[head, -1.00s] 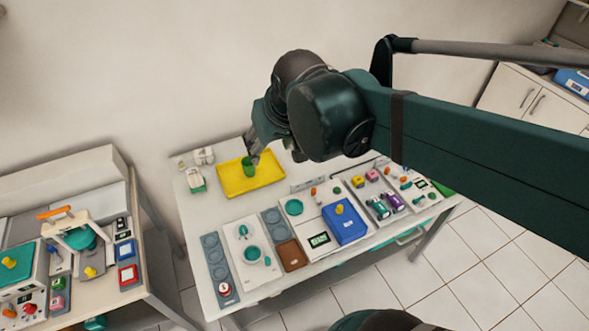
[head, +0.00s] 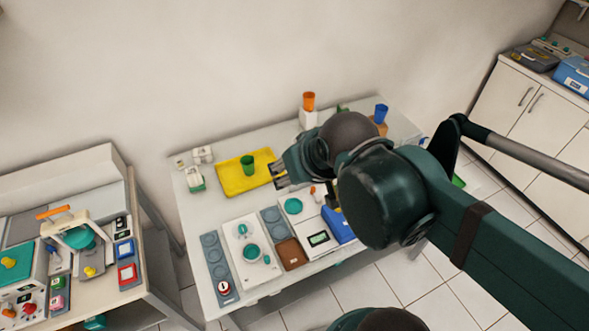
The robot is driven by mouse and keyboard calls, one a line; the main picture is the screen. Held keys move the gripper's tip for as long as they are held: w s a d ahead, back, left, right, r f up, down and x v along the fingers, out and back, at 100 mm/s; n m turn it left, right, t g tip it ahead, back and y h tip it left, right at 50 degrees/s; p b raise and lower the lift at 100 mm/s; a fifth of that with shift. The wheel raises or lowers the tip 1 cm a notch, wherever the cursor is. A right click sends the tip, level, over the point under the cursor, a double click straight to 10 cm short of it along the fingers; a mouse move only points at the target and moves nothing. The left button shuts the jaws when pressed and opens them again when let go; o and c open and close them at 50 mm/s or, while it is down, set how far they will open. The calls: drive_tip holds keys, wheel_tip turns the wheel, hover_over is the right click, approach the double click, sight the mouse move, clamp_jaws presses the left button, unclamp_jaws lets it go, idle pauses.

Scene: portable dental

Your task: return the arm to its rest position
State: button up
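My gripper (head: 278,175) is at the end of my dark green arm, above the table just right of the yellow tray (head: 232,184). Its two small fingers look apart with nothing between them. A green cup (head: 247,165) stands upright in the yellow tray, to the left of the gripper and clear of it. My arm's wrist and forearm cross the right half of the view and hide the right part of the table.
An orange cup (head: 309,101) on a white block and a blue cup (head: 380,113) stand at the table's back. A blue box (head: 336,222) sits below my wrist. Several dental items fill the front. A second bench (head: 110,196) stands left. The wall side above is clear.

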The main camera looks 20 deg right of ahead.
wheel_tip(320, 180, down, 5)
drive_tip(key=b, duration=0.4)
drive_tip(key=shift+r+b, duration=0.1)
drive_tip(key=shift+b, duration=0.3)
idle(0.9)
